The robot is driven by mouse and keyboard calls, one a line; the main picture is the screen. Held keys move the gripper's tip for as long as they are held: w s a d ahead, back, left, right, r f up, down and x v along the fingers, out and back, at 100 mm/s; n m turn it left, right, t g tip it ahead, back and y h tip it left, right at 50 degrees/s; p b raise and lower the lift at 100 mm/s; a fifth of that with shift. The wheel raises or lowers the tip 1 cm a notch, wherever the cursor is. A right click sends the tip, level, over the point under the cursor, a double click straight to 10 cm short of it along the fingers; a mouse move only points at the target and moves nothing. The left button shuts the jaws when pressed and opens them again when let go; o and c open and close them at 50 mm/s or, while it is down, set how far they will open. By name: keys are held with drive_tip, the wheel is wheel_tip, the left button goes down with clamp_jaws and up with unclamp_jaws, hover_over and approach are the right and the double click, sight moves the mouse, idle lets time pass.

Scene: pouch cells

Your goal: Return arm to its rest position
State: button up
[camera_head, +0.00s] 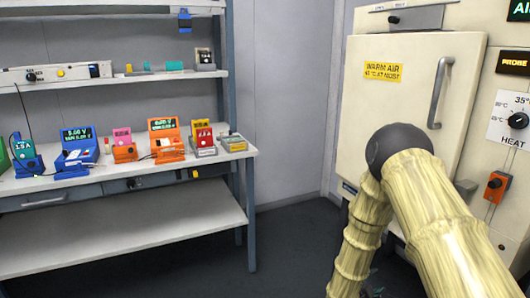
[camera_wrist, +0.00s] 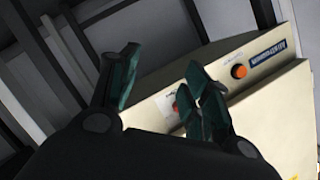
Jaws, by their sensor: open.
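My gripper (camera_wrist: 160,82) shows in the wrist view with its two dark green fingers spread apart. Nothing is between the fingers. Beyond them is a cream cabinet (camera_wrist: 285,105) with an orange knob and a red button on its face. In the head view my arm is bent in front of the warm air cabinet (camera_head: 410,105) at the right, with the elbow up. My gripper is not visible in the head view.
A workbench (camera_head: 130,183) at the left carries several coloured instruments, with a shelf (camera_head: 120,80) above. The cabinet door has a vertical handle (camera_head: 439,92). An orange switch box (camera_head: 496,187) hangs at the far right. Dark floor (camera_head: 290,240) lies open between bench and cabinet.

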drive_tip(key=s+a+f+n+g+y, duration=0.1)
drive_tip(key=s+a+f+n+y, duration=0.1)
drive_tip(key=s+f+n+y, duration=0.25)
drive_tip(key=s+a+f+n+y, duration=0.1)
drive_tip(key=s+a+f+n, duration=0.2)
drive_tip(key=s+f, duration=0.35)
drive_tip(key=s+a+f+n+g+y, duration=0.2)
drive_tip(key=s+a+n+g, duration=0.15)
drive_tip(key=s, duration=0.75)
drive_tip(key=s+a+f+n+g+y, duration=0.2)
drive_tip(key=s+a+f+n, duration=0.15)
drive_tip(key=s, duration=0.75)
drive_tip(key=s+a+f+n+g+y, duration=0.2)
drive_tip(key=s+n+g, duration=0.15)
drive_tip(key=s, duration=0.85)
wheel_tip(320, 180, up, 23)
drive_tip(key=w+p, duration=0.1)
drive_tip(key=p, duration=2.2)
drive_tip(key=shift+n+p, duration=0.3)
drive_tip(key=shift+a, duration=0.1)
